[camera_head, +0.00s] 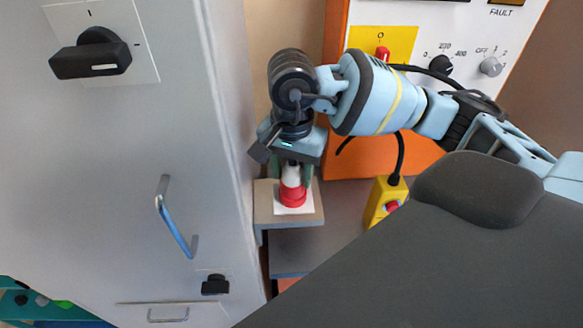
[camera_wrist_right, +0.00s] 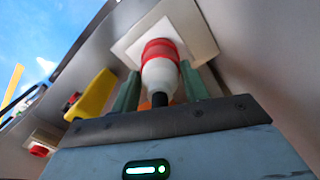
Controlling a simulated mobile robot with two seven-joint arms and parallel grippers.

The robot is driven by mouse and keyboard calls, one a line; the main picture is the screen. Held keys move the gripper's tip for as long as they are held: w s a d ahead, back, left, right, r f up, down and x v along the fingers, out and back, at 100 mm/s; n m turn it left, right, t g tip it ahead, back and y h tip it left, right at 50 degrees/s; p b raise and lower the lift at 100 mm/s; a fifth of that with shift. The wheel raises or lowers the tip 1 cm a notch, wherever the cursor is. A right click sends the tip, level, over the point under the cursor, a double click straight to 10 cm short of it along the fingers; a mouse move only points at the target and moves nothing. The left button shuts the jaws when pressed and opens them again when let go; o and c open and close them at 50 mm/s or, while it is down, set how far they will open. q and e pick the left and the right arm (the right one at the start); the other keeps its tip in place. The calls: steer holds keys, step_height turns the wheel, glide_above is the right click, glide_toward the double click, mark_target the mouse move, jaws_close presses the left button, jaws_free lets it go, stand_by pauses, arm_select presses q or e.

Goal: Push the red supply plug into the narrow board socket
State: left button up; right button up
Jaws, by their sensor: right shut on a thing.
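The red supply plug (camera_head: 292,194) has a red end and a white body. It stands upright, red end down, at a white square plate on a small grey shelf beside the tall grey cabinet. My right gripper (camera_head: 293,178) is above it, shut on the white body. In the right wrist view the plug (camera_wrist_right: 160,70) sits between the green fingers of the gripper (camera_wrist_right: 158,96), its red end at the white plate (camera_wrist_right: 133,45). Whether it touches the plate or enters an opening there is hidden. I cannot make out a narrow board socket. My left gripper is not in view.
The grey cabinet (camera_head: 130,180) rises close on the left, with a black rotary switch (camera_head: 92,58) and a metal handle (camera_head: 174,215). An orange and white machine (camera_head: 352,158) stands behind. A yellow box (camera_head: 377,200) hangs on a black cable to the right of the shelf.

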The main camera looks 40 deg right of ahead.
steer(key=shift+f, duration=0.2)
steer(key=o, duration=1.1)
steer(key=shift+o, duration=0.2)
step_height(320, 180, up, 8)
